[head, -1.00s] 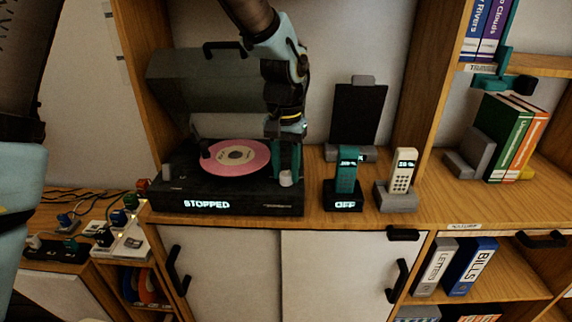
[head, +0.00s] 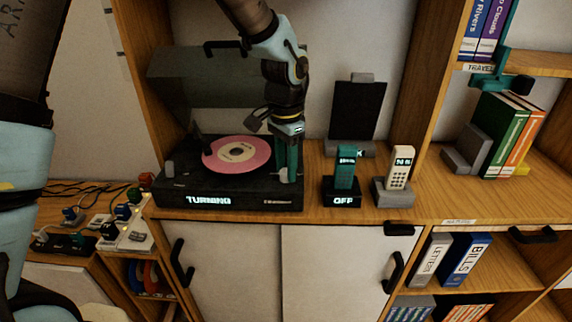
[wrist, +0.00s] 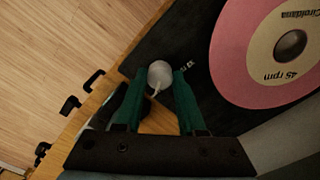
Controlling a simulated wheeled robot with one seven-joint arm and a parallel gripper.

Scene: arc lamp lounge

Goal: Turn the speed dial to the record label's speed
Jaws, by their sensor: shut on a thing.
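The black record player (head: 170,193) stands on the wooden shelf with its lid up. A pink record (head: 221,160) lies on it; in the wrist view the record's cream label (wrist: 284,48) reads "45 rpm". The front display (head: 208,200) appears to read "TURNING". The pale grey speed dial (wrist: 160,72) is at the player's front right corner, with a light pointer line toward the bottom of the wrist view. My gripper (head: 288,176) points down there; in the wrist view its green fingers (wrist: 159,82) are shut on the dial. Small white marks beside the dial are not legible.
Right of the player stand a teal handset (head: 345,170) on a base reading "OFF" and a pale handset (head: 400,168) on a grey stand. A black panel (head: 357,112) stands behind them. Sliding cabinet doors (head: 340,265) lie below.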

